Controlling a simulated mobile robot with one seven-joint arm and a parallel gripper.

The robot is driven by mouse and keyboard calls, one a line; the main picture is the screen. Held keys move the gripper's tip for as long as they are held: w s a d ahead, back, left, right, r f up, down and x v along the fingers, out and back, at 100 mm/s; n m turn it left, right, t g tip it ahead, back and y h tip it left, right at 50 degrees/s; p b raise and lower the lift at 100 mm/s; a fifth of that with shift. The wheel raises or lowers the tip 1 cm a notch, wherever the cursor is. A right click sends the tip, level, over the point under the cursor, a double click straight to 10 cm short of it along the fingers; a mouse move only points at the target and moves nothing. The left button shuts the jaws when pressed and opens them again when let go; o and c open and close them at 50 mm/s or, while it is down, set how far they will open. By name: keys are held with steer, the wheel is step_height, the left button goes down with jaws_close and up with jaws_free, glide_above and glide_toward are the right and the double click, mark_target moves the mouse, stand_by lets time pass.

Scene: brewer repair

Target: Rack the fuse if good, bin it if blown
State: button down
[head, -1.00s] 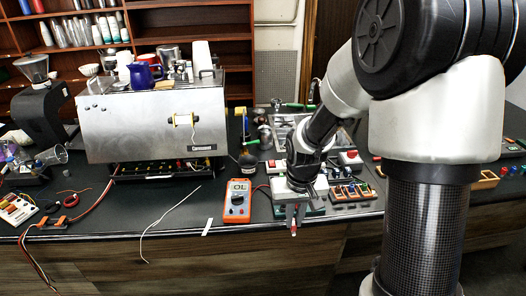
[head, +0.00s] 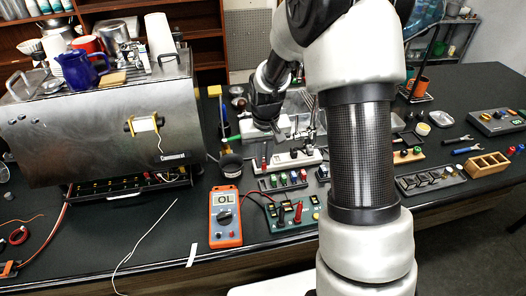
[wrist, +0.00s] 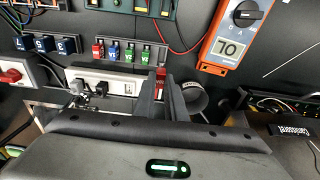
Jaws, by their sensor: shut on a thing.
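My gripper (head: 264,151) hangs behind the power strip area, and its dark fingers also show in the wrist view (wrist: 163,90). It is shut on a small red-ended piece, apparently the fuse (head: 263,163); the red end shows between the fingers in the wrist view (wrist: 161,74). Its body is mostly hidden by the fingers. The orange multimeter (head: 226,218) reads OL. Its leads run to a green test board (head: 292,217). A rack with red, green and blue fuses (head: 283,181) stands behind that board. A dark round cup (head: 231,168) stands left of the gripper.
A white power strip (head: 294,161) lies close by the gripper. The steel brewer (head: 105,125) stands at left, with an open lower tray. A white wire (head: 140,235) lies at the front. A switch tray (head: 430,180) and wooden box (head: 487,164) are at right.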

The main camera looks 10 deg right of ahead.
mark_target(264, 169)
steer(key=shift+s+f+b, duration=0.3)
steer(key=shift+f+b, duration=0.1)
steer(key=shift+b, duration=0.05)
steer(key=shift+w+f+b, duration=0.15)
steer(key=shift+f+b, duration=0.2)
steer(key=shift+f, duration=0.4)
steer(key=shift+f+b, duration=1.15)
steer(key=shift+f, duration=0.9)
steer(key=shift+f+b, duration=0.8)
steer(key=shift+b, duration=0.35)
steer(key=c, duration=1.7)
jaws_free()
steer(key=shift+r, duration=0.1)
steer(key=r, duration=0.5)
steer(key=s+r, duration=0.1)
steer(key=r, duration=0.5)
steer(key=s+r, duration=0.1)
steer(key=r, duration=0.5)
steer(key=shift+r, duration=0.1)
